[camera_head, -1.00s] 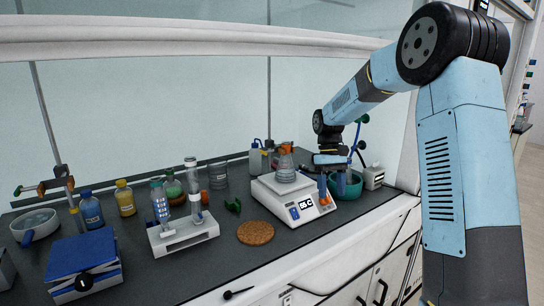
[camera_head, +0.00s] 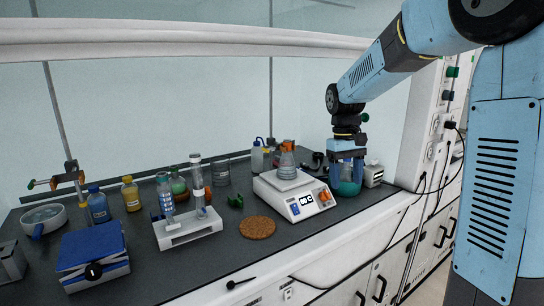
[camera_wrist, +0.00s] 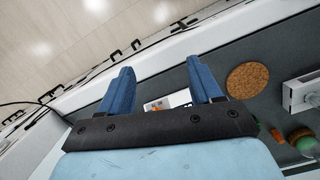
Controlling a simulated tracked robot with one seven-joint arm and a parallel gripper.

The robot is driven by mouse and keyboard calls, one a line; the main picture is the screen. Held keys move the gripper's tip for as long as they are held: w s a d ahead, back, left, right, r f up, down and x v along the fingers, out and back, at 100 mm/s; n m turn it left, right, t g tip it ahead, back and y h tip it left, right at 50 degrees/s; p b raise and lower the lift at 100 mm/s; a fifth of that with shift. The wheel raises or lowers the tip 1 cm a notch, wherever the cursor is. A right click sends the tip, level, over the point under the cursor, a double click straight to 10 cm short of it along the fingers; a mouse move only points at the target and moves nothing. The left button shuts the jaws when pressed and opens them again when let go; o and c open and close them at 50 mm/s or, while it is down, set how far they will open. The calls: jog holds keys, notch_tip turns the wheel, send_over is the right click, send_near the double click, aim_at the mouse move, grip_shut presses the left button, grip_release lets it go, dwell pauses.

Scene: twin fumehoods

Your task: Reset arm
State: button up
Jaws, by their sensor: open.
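My gripper (camera_head: 347,176) is open and empty at the right end of the bench in the head view, pointing down. It is right of the white hotplate (camera_head: 297,209) and overlaps the teal bowl (camera_head: 349,188) behind it. A flask (camera_head: 287,163) with orange on its neck stands on the hotplate. In the wrist view the two blue fingers of my gripper (camera_wrist: 160,72) are spread with nothing between their tips. Part of a white device with a display (camera_wrist: 170,102) shows beyond them, and I cannot tell how far below it lies.
A cork mat (camera_head: 257,227), a tube rack (camera_head: 188,229), a blue-topped box (camera_head: 93,257) and several bottles stand left of the hotplate. The hood's white side post (camera_head: 423,125) is close to my arm on the right. The raised sash edge (camera_head: 180,38) runs above the bench.

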jog(key=s+d+r+m+t, duration=0.1)
jog(key=s+r+t, duration=0.1)
jog(key=s, duration=1)
jog(key=s+d+r+m+t, duration=0.2)
jog(key=s+t, duration=0.3)
jog(key=s, duration=0.7)
jog(key=shift+s+d+r+y, duration=0.25)
jog(key=shift+s+r+y, duration=0.15)
jog(key=shift+r, duration=0.15)
jog(key=shift+c, duration=0.2)
